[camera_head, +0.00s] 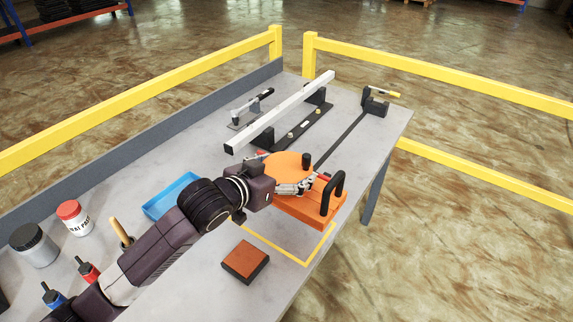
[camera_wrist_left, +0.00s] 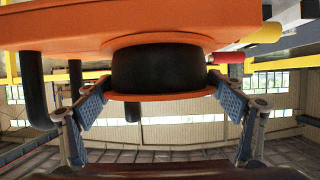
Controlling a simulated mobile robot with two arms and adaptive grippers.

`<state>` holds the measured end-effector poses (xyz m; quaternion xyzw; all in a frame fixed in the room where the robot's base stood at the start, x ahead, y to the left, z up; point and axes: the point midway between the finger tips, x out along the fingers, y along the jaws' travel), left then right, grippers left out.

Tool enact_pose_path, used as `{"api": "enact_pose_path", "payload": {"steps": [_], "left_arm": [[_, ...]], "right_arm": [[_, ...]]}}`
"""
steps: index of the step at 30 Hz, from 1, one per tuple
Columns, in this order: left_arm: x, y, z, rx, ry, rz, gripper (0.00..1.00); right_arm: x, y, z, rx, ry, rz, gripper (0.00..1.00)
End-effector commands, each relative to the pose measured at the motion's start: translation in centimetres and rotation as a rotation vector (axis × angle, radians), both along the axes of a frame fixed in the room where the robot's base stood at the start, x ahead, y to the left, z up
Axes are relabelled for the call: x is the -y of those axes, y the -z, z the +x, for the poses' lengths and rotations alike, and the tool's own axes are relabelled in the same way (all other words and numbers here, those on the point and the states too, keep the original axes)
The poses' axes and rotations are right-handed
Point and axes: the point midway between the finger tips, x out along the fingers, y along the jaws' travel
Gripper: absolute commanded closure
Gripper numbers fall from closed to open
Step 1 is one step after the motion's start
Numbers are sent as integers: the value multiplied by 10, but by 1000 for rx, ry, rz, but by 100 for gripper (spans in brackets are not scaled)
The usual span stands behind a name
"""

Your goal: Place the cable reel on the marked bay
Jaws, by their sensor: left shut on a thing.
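The cable reel, an orange body (camera_head: 287,211) with a round orange disc and a black handle, is at the table's right edge. In the left wrist view its black drum (camera_wrist_left: 157,68) sits between a thick orange plate and a thinner orange disc. My left gripper (camera_head: 300,187) is shut on the reel, its fingers (camera_wrist_left: 160,92) on either side of the drum. The marked bay is a yellow outline (camera_head: 307,264) on the table; the reel overlaps its far part in the picture. I cannot tell whether the reel touches the table. My right gripper is not in view.
A brown block (camera_head: 245,262) lies beside the outline. A blue tray (camera_head: 170,196), jars (camera_head: 75,218) and small bottles stand left. A white bar (camera_head: 285,108) on a dark fixture and a dark clamp (camera_head: 375,102) lie beyond the reel. Yellow rails (camera_head: 440,77) run behind the table.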

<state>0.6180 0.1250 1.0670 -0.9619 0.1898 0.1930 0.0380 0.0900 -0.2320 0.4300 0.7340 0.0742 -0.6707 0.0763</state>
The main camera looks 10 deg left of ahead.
Motion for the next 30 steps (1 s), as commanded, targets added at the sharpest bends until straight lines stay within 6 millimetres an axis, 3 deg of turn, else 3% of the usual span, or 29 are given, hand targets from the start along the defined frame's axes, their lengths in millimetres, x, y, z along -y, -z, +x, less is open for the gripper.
{"api": "enact_pose_path", "payload": {"steps": [6,12,20,30], "left_arm": [[1,46,1,7,1,-6,71],[1,80,1,11,1,-5,71],[1,98,2,13,1,-6,71],[1,134,2,13,2,-6,71]], "right_arm": [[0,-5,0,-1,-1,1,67],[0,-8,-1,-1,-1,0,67],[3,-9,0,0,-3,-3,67],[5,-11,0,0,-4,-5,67]]}}
